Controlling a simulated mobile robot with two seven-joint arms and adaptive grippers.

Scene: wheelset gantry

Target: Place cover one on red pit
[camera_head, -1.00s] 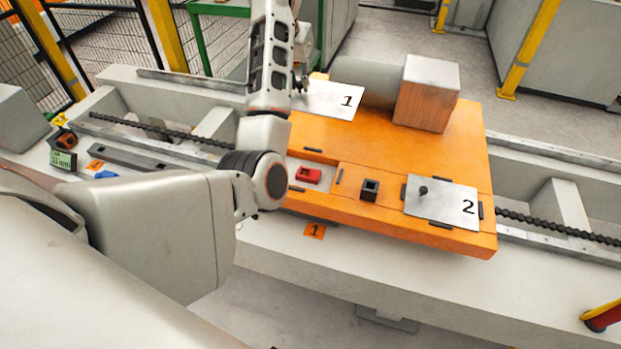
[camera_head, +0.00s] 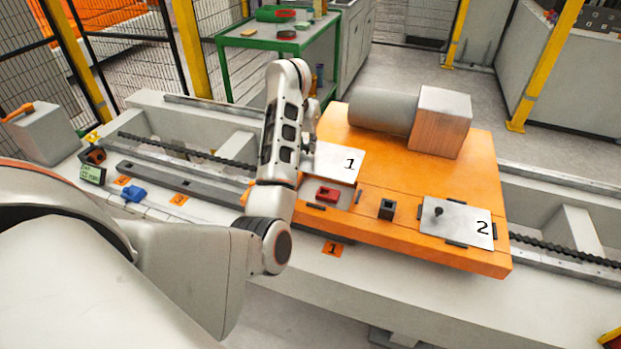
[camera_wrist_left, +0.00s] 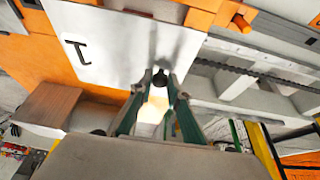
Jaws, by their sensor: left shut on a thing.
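Cover one, a pale metal plate marked 1 (camera_head: 340,164), is at the left part of the orange block (camera_head: 400,215), just behind the red pit. My left gripper (camera_wrist_left: 160,88) is shut on the cover's dark knob (camera_wrist_left: 160,77); its fingers are mostly hidden behind my arm in the head view. The cover also shows in the left wrist view (camera_wrist_left: 115,42). The red pit (camera_head: 327,194) shows a red piece in a recess, uncovered at the front. Whether the cover touches the block is unclear. My right gripper is not in view.
Cover two (camera_head: 462,224) lies on the block's right part, beside a small dark square socket (camera_head: 387,208). A blue piece (camera_head: 133,193) lies at the left.

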